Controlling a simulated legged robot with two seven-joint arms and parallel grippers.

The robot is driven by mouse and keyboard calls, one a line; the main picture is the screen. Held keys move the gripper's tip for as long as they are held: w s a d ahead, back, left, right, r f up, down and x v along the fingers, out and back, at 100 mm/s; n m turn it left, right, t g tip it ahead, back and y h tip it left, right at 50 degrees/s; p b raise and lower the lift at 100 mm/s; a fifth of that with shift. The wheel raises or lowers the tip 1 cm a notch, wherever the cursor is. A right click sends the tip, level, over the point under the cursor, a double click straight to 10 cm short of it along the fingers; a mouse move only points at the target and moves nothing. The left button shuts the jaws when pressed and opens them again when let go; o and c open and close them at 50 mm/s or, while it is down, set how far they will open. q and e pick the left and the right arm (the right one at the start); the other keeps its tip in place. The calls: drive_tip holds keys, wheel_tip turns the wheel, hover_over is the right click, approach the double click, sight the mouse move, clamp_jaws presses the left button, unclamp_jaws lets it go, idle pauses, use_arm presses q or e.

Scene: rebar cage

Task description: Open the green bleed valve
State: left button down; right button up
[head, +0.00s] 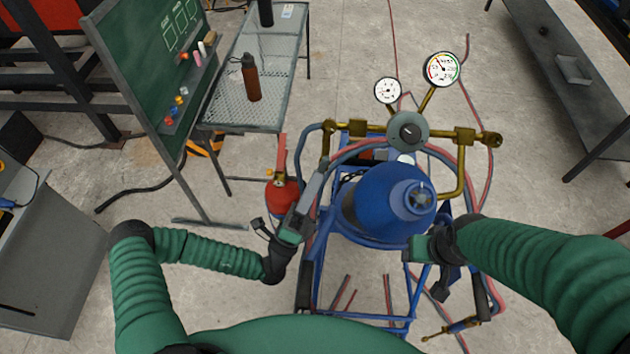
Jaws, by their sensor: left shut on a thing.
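I see no part clearly recognisable as a green bleed valve. A grey-green round knob (407,131) sits in the middle of the brass manifold (357,128), above the blue cylinder (388,203). My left gripper (322,166) reaches up beside the cylinder's left side, its tips just below the manifold's left end. It is shut on a part there, which its fingers mostly hide. My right gripper (408,250) is low in front of the cylinder, near its lower right edge. Its fingers are too small and covered to show whether they are open.
Two gauges (441,69) stand above the manifold. Red and grey hoses (440,150) curve around the cylinder on its blue cart (360,316). A red extinguisher (281,197) stands left of the cart. A mesh table (240,100) holds a brown bottle (251,80).

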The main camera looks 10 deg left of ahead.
use_arm(q)
drive_tip(key=shift+f+h, duration=0.25)
drive_tip(key=shift+h, duration=0.05)
drive_tip(key=c, duration=1.6)
unclamp_jaws()
drive_tip(key=shift+w+a, duration=0.1)
drive_tip(key=shift+o, duration=0.3)
drive_tip(key=shift+r, duration=0.1)
